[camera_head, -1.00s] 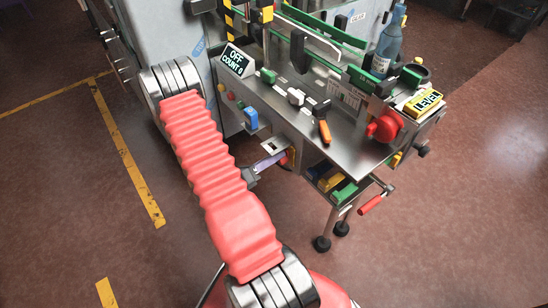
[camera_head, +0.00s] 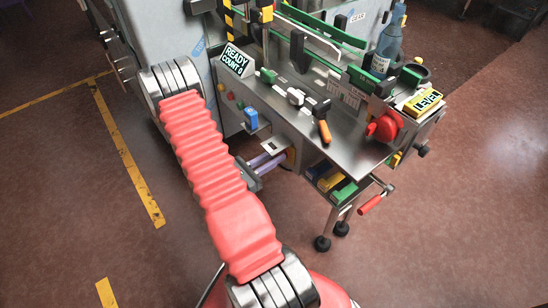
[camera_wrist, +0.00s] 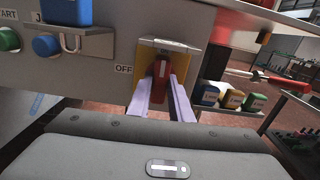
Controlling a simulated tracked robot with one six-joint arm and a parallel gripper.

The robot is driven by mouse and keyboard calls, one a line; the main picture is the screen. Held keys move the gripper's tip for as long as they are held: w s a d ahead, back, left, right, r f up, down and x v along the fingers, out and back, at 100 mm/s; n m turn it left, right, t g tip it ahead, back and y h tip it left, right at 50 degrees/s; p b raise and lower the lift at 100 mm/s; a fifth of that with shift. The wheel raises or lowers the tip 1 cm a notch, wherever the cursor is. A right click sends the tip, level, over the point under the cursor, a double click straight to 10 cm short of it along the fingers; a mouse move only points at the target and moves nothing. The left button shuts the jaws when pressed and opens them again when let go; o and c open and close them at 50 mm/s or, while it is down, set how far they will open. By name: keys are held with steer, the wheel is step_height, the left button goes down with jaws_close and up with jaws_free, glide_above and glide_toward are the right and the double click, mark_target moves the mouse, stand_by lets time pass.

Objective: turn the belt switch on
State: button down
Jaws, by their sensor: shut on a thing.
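The belt switch is a red handle (camera_wrist: 162,68) on a yellow plate (camera_wrist: 145,52) in the wrist view. The handle stands upright, with an ON label above it and an OFF label (camera_wrist: 124,69) at the left. My gripper (camera_wrist: 163,84) has its two pale purple fingers on either side of the handle and is shut on it. In the head view my gripper (camera_head: 270,160) is at the machine's front panel, and the switch is mostly hidden there.
Green (camera_wrist: 8,40) and blue (camera_wrist: 46,45) buttons and a blue block (camera_wrist: 66,10) are left of the switch. Several coloured boxes (camera_wrist: 231,99) sit in a tray at the right. A red-handled crank (camera_head: 370,205) sticks out from the machine. The floor in front is clear.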

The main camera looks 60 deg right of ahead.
steer(key=shift+f, duration=0.15)
stand_by(0.3)
steer(key=c, duration=1.6)
jaws_free()
steer(key=shift+w+a, duration=0.1)
steer(key=v, duration=1.3)
steer(key=shift+w+a, duration=0.15)
steer(key=shift+a, duration=0.15)
